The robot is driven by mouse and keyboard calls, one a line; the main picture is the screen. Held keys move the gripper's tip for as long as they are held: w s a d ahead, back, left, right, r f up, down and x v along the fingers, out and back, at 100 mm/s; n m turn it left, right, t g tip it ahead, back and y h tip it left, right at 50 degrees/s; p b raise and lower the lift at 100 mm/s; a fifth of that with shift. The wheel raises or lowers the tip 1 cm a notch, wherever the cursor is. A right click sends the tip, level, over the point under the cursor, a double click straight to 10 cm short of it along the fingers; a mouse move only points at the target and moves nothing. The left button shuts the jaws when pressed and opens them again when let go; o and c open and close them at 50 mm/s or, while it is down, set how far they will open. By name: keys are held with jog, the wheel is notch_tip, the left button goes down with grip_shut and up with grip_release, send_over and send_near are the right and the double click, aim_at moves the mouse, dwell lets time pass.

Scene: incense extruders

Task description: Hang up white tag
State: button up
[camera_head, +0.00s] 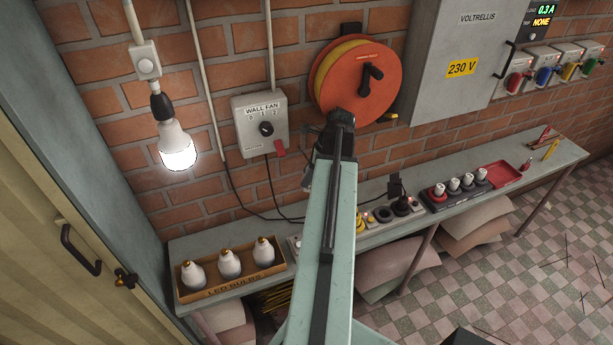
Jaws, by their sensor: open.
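I cannot make out a white tag in this view. My gripper (308,177) is at the far end of my pale green arm, above the bench and in front of the brick wall. Most of it is hidden behind the arm, and only a small dark and grey part shows at the left. It is open, and I see nothing held in it.
The bench (400,231) carries an LED bulb box (234,286), dark round parts, a fuse tray and a red tray (497,175). A lit bulb (177,146) hangs at left. An orange cable reel (357,80) and grey cabinet (459,60) are on the wall.

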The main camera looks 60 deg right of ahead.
jog(key=s+d, duration=0.5)
jog(key=s, duration=0.6)
